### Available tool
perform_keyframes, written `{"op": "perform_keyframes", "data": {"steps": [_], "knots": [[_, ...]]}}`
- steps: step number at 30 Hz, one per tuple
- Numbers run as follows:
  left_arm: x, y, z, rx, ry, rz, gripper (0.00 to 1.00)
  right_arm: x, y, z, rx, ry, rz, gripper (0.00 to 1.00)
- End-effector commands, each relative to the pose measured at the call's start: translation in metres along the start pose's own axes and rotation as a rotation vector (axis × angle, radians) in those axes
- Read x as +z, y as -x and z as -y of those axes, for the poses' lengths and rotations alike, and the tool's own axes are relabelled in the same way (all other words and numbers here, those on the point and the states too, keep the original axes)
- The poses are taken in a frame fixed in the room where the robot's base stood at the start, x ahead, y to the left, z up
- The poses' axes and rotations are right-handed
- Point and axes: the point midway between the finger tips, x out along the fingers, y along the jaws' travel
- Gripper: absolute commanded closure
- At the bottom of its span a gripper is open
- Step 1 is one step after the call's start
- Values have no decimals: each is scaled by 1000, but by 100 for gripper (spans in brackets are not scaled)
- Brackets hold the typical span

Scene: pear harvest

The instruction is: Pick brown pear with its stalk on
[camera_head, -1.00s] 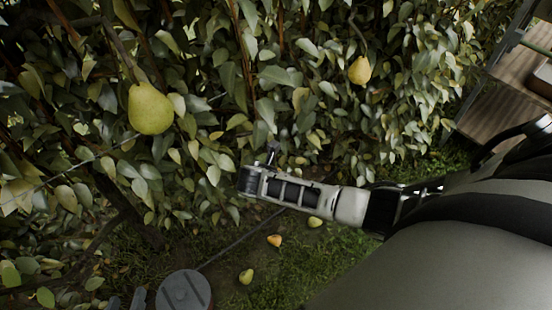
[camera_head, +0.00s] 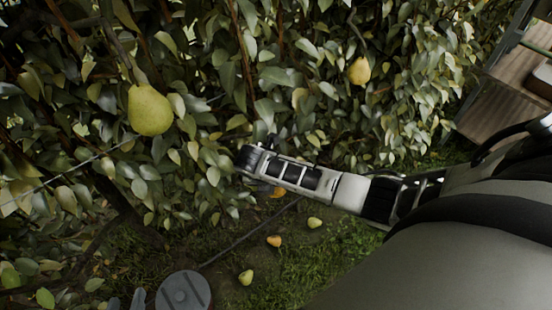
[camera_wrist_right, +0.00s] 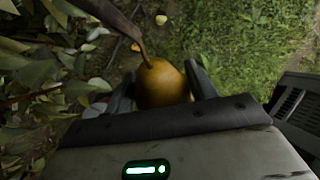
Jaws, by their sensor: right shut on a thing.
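The brown pear (camera_wrist_right: 163,85) is between the two dark fingers of my right gripper (camera_wrist_right: 163,88) in the right wrist view. The gripper is shut on it. Its brown stalk (camera_wrist_right: 141,48) is on and runs up to a thicker stem at the top left.
A large green-yellow pear (camera_head: 150,109) hangs at the left, and a yellow pear (camera_head: 359,71) hangs upper right. Dense leaves fill the back. Fallen pears (camera_head: 274,241) lie on the grass. A thin wire crosses the foliage. A wooden crate (camera_head: 498,111) stands at the right.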

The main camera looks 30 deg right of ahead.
Motion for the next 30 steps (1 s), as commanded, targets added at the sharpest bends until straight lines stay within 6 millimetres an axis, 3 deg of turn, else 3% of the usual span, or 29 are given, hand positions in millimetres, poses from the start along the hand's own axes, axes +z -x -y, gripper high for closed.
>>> {"op": "perform_keyframes", "data": {"steps": [14,30], "knots": [[0,0,0,0,0,0,64,0,0,0,0,1,-3,71],[0,0,0,0,0,0,64,-29,4,5,-1,2,-3,71]]}}
